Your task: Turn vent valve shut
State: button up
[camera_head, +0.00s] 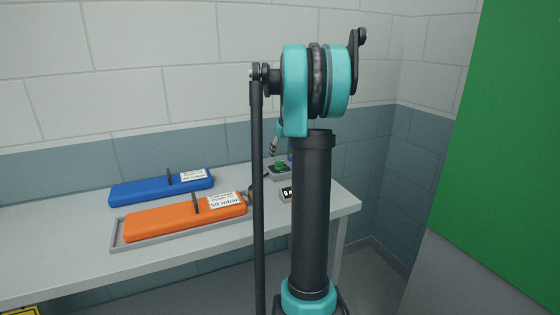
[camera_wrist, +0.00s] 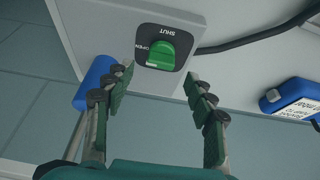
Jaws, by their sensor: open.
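I cannot tell exactly which mark the knob points to. My gripper (camera_wrist: 158,78) is open and empty, its two fingers apart just below the knob, one to each side, not closed on it. In the head view a small green knob (camera_head: 280,163) shows on the bench, partly behind my arm; my gripper is hidden there.
A blue cylinder (camera_wrist: 95,84) stands beside the panel, close to my left finger. A blue labelled block (camera_wrist: 293,98) and a dark cable (camera_wrist: 248,42) lie to the right. On the bench (camera_head: 70,228) are a blue case (camera_head: 150,190) and an orange case (camera_head: 180,220).

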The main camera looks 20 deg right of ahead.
aim_at(280, 162)
jog(key=shift+x, duration=2)
jog(key=c, duration=1.2)
jog(key=shift+o, duration=0.2)
